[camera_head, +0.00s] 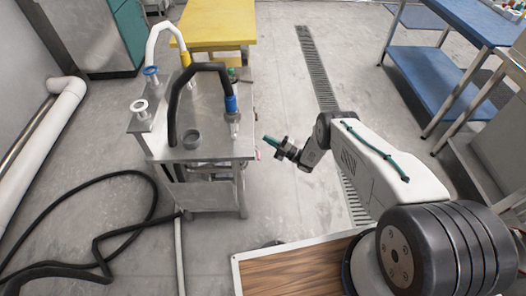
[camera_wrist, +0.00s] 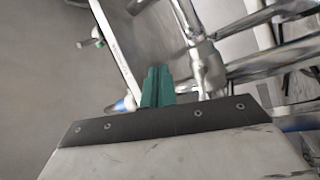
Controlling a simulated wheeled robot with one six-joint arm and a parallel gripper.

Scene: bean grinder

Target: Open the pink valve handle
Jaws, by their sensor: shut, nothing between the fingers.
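No pink valve handle shows clearly. A small pinkish spot (camera_head: 257,154) at the right edge of the steel cart (camera_head: 215,150) may be part of it, but it is too small to tell. My gripper (camera_head: 267,140) has green fingers and hangs just right of the cart's top right corner, apart from it as far as I can tell. In the wrist view my gripper (camera_wrist: 157,84) has its two green fingers together, with nothing between them. Steel pipes or frame bars of the cart lie beyond the fingertips there.
A black hose (camera_head: 172,110) with a blue cuff (camera_head: 231,103) arches over the cart. A blue valve wheel (camera_head: 151,70) and a white one (camera_head: 140,105) stand at its left. A yellow table (camera_head: 220,25) is behind, a blue bench (camera_head: 430,75) at right.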

